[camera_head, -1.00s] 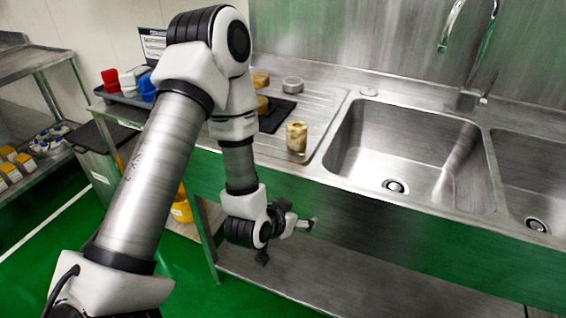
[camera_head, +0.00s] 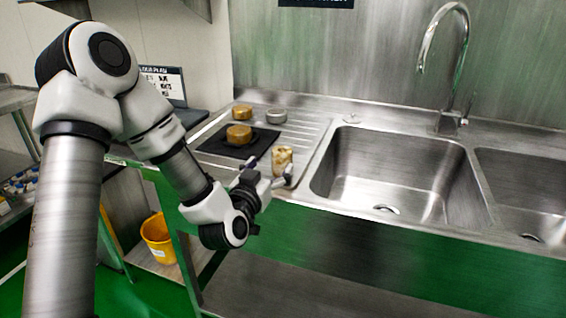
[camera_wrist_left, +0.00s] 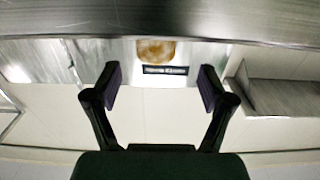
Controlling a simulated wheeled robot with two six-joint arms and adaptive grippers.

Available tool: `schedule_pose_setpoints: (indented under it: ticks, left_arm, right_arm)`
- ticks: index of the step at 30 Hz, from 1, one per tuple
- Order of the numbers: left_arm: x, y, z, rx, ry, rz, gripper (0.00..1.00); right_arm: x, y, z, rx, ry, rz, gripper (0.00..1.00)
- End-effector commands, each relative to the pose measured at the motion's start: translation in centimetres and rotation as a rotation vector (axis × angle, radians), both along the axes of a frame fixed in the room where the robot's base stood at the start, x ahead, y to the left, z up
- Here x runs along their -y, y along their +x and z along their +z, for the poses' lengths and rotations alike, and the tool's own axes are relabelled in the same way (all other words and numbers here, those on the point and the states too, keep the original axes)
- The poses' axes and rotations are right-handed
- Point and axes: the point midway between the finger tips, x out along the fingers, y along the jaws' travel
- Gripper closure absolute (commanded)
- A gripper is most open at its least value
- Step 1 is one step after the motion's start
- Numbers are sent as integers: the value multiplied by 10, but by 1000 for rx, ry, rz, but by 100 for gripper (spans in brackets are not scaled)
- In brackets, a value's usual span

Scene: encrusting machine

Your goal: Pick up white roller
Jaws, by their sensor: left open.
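A small upright cream-and-brown cylinder (camera_head: 283,160) stands on the drainboard just left of the sink; it is the closest match to the white roller, though its surface looks mottled. My left gripper (camera_head: 268,171) is beside it, in front and slightly left, and partly covers its lower part. In the left wrist view my left gripper (camera_wrist_left: 160,82) has its two fingers spread wide with nothing between them. A round brown-and-cream thing (camera_wrist_left: 155,50) shows beyond the fingertips there, apparently the cylinder. My right gripper is out of view.
A dark mat (camera_head: 217,143) with a gold round piece (camera_head: 239,134) lies behind on the drainboard (camera_head: 303,132). Another gold piece (camera_head: 242,112) and a metal one (camera_head: 276,116) stand farther back. The sink basin (camera_head: 390,170) is to the right. A yellow bucket (camera_head: 158,238) is below left.

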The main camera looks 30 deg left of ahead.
Motion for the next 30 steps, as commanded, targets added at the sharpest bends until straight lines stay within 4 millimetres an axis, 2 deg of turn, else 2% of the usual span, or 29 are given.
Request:
schedule_pose_setpoints:
  ticks: [6,9,15,16,20,21,22,30]
  left_arm:
    - [-3,37,3,0,3,-1,18]
    - [-7,49,3,0,3,-1,18]
    - [-7,51,2,-2,1,-2,18]
    - [-7,51,2,-2,1,-2,21]
    - [-7,51,2,-2,1,-2,68]
    - [-7,51,2,-2,1,-1,82]
    - [-7,51,2,-2,1,-1,87]
    - [-7,51,2,-2,1,-1,88]
  right_arm:
    - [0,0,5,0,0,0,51]
    - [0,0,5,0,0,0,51]
    - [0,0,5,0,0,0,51]
    - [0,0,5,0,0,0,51]
    - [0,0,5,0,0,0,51]
    - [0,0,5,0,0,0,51]
    - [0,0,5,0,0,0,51]
    - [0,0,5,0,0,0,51]
